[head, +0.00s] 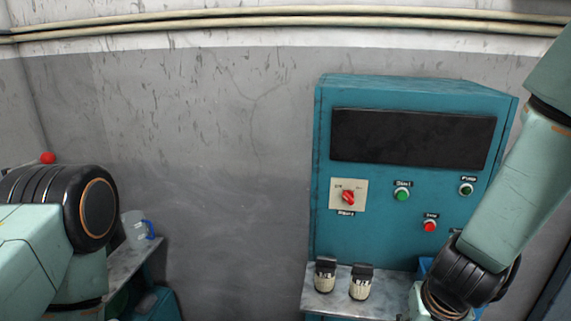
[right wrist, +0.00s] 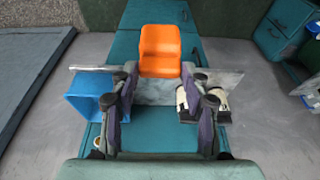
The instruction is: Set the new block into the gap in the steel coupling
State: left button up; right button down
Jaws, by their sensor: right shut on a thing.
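An orange block (right wrist: 160,50) is between the fingertips of my right gripper (right wrist: 160,72) in the right wrist view. The gripper is shut on it, one finger on each side. The block is held above the teal cabinet and its grey shelf. In the head view my right arm comes down at the right, but its gripper and the block are not seen. My left arm shows at the left edge of the head view; its gripper is out of view. I cannot make out the steel coupling in either view.
A teal control cabinet (head: 325,180) stands against the wall with a red knob (head: 348,197) and buttons. Two dark-topped, pale items (head: 325,275) sit on its grey shelf (head: 318,300). A blue bin (right wrist: 88,97) is beside the right gripper. A mug (head: 136,230) stands at left.

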jog(key=shift+n, duration=0.3)
jog(key=f+b, duration=0.1)
jog(key=f, duration=0.1)
jog(key=w+a+f+b, duration=0.1)
jog(key=f+b, duration=0.1)
jog(key=w+a+f+b, duration=0.1)
jog(key=f+b, duration=0.1)
jog(key=shift+w, duration=0.2)
pick_arm(q)
notch_tip(320, 180, down, 22)
jog(key=b, duration=1.5)
jog(key=shift+w, duration=0.3)
pick_arm(e)
jog(key=w+a+f, duration=0.1)
jog(key=a+f, duration=0.1)
jog(key=f, duration=0.4)
jog(key=w+a+f+n, duration=0.1)
jog(key=w+a+f, duration=0.1)
jog(key=f, duration=0.3)
jog(key=shift+a+f, duration=0.15)
jog(key=shift+f, duration=0.25)
pick_arm(q)
jog(key=shift+s+r, duration=0.1)
jog(key=shift+r, duration=0.1)
pick_arm(e)
jog(key=shift+r, duration=0.1)
